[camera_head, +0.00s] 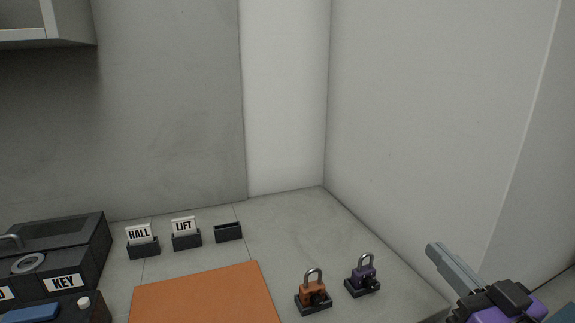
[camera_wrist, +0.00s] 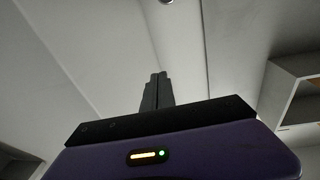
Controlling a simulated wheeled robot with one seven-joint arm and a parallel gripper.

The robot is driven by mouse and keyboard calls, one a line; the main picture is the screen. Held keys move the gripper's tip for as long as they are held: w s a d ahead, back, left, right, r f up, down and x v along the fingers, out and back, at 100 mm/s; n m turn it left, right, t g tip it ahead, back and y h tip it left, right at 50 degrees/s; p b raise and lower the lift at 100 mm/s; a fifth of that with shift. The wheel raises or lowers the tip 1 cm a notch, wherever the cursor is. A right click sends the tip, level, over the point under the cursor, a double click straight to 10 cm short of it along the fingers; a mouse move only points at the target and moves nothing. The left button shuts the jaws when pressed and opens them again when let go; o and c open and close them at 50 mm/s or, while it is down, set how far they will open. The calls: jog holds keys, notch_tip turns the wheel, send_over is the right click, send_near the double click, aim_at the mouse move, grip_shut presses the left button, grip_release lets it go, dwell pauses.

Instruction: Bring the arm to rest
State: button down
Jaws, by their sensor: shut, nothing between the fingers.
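My gripper (camera_head: 452,266) is at the lower right of the head view, to the right of the counter's padlocks and held up in the air. Its two grey fingers lie together, shut, with nothing between them. In the wrist view my gripper (camera_wrist: 157,80) shows its closed fingers against pale wall and ceiling surfaces. Its purple body fills the bottom of that view, with a small orange light bar and a green light. The rest of my arm is mostly out of the picture.
An orange padlock (camera_head: 313,292) and a purple padlock (camera_head: 363,275) stand on the grey counter (camera_head: 290,225). An orange mat (camera_head: 205,298), HALL (camera_head: 139,233) and LIFT (camera_head: 184,226) cards in holders, an empty holder (camera_head: 228,232) and a dark KEY box (camera_head: 64,283) lie left. Walls stand behind and right.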

jog(key=s+d+f+m+t+h, duration=0.1)
jog(key=s+d+f+m+h, duration=0.1)
jog(key=s+f+m+h, duration=0.6)
jog(key=s+a+f+n+g+y, duration=0.1)
jog(key=s+f, duration=0.3)
jog(key=s, duration=0.5)
jog(key=s+a+f+n+g+y, duration=0.2)
jog(key=s+a+f+n, duration=0.1)
jog(key=s, duration=0.6)
jog(key=s+a+f+n+g+y+p, duration=0.1)
jog(key=s+a+f, duration=0.3)
jog(key=s, duration=0.5)
jog(key=shift+f+n+g, duration=0.4)
jog(key=shift+f+n, duration=0.4)
jog(key=shift+f, duration=0.15)
